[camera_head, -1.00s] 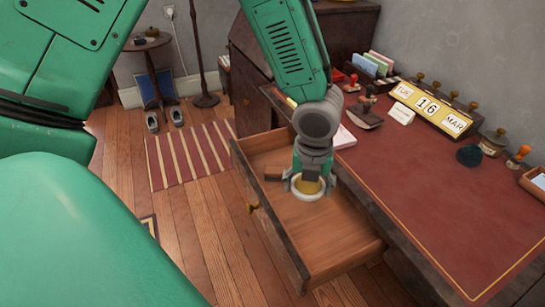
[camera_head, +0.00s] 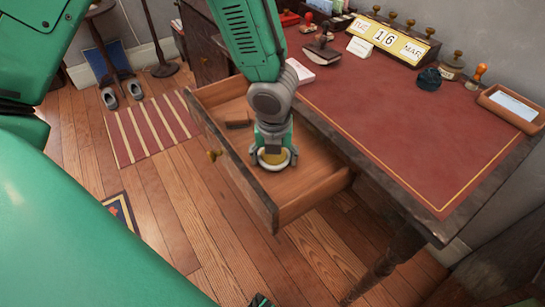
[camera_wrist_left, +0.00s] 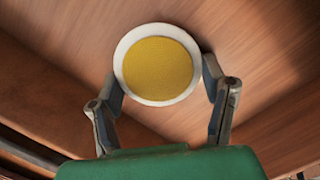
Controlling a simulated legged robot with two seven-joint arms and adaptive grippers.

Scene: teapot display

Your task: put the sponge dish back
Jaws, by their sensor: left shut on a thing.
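The sponge dish is a round white dish with a yellow sponge in it. In the head view the sponge dish (camera_head: 290,162) is in or just above the open drawer (camera_head: 312,190) of the desk. My left gripper (camera_head: 273,158) reaches down over it and is shut on it. In the left wrist view the sponge dish (camera_wrist_left: 157,64) sits between the two fingers of my left gripper (camera_wrist_left: 160,88), with wooden boards behind it. I cannot tell if the dish touches the drawer floor.
A small brown block (camera_head: 238,124) lies in the drawer's back left. The desk top (camera_head: 400,130) has a wide clear red area. Along its back stand a calendar (camera_head: 392,40), stamps, a dark round item (camera_head: 429,79) and a tray (camera_head: 510,107). A striped rug (camera_head: 150,130) lies on the floor.

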